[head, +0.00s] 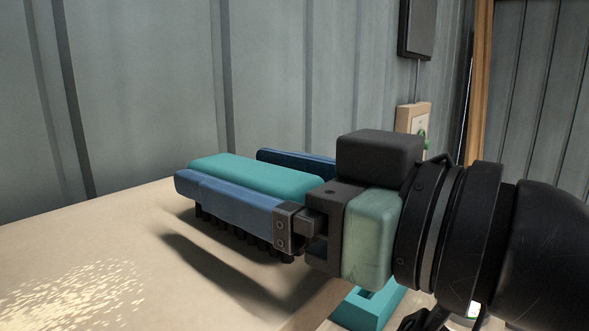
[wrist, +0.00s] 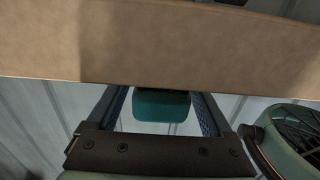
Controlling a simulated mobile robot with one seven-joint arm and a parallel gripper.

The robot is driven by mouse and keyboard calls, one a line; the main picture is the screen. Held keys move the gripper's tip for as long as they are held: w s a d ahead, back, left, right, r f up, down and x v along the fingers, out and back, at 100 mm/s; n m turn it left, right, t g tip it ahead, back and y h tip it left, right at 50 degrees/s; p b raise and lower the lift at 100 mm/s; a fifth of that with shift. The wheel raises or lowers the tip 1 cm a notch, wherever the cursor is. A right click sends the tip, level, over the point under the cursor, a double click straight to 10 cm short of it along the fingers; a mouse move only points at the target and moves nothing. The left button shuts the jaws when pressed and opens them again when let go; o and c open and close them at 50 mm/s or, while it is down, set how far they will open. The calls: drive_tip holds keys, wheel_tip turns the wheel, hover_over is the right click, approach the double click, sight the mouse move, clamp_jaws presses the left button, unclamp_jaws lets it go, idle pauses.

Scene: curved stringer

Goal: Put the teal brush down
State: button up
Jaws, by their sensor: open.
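The teal brush (head: 250,176) lies level, with its dark bristles facing down over the tan tabletop (head: 80,250). Whether all the bristles touch the top cannot be told. My gripper (head: 225,170) is open, with one blue finger on each side of the brush's body. The near finger hides much of the brush's side in the head view. In the wrist view the brush's teal end (wrist: 162,105) shows between the two fingers, with a gap visible on either side.
A teal open-topped box (head: 368,306) is below my wrist, by the table's edge. A corrugated grey wall (head: 150,80) stands behind the table. A panel with a green button (head: 415,122) is on the wall at right. The tabletop left of the brush is clear.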

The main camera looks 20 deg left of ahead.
drive_tip(key=shift+r, duration=0.1)
drive_tip(key=shift+d+r, duration=0.1)
drive_tip(key=shift+d, duration=0.05)
drive_tip(key=v, duration=1.1)
drive_tip(key=shift+s+d+b, duration=0.15)
drive_tip(key=shift+d+b, duration=0.2)
drive_tip(key=shift+d, duration=0.05)
